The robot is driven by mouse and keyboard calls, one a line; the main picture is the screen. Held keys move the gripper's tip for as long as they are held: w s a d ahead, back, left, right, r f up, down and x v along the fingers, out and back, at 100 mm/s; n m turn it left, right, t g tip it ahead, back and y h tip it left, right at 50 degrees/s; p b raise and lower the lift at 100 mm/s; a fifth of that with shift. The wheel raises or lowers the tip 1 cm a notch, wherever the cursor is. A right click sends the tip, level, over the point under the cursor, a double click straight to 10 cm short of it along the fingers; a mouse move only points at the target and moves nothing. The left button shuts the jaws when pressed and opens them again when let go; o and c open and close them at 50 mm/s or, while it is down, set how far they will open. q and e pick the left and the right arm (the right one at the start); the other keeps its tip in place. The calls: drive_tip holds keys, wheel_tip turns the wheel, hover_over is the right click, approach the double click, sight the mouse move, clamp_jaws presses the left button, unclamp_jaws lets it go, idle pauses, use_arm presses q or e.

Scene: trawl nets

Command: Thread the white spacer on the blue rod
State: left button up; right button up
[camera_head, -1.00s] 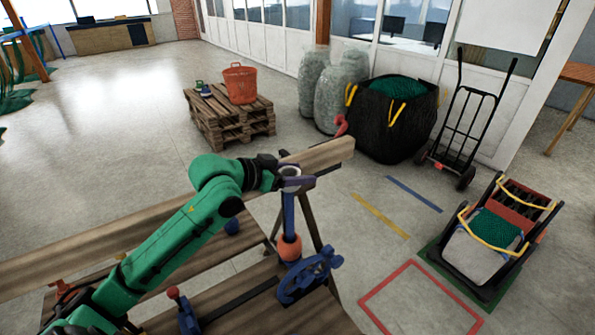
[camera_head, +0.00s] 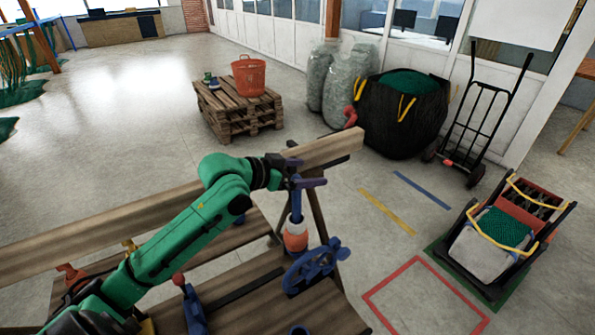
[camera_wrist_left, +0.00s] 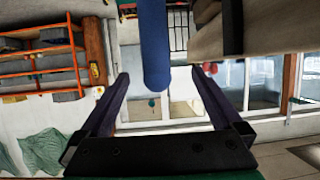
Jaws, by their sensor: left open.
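The blue rod (camera_head: 297,204) stands upright at the right end of the wooden bench. My right gripper is not in view.
A blue handwheel (camera_head: 316,267) sits beside the rod's foot. A long wooden beam (camera_head: 325,148) runs close behind the gripper. A pallet (camera_head: 238,112) with an orange basket (camera_head: 249,76), a black bag (camera_head: 400,120) and a hand truck (camera_head: 480,115) stand farther off.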

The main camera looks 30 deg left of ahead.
use_arm(q)
drive_tip(key=p+v, duration=0.8)
drive_tip(key=v, duration=0.6)
drive_tip(key=shift+s+a+p, duration=0.15)
drive_tip(key=shift+s+p, duration=0.05)
drive_tip(key=shift+p, duration=0.15)
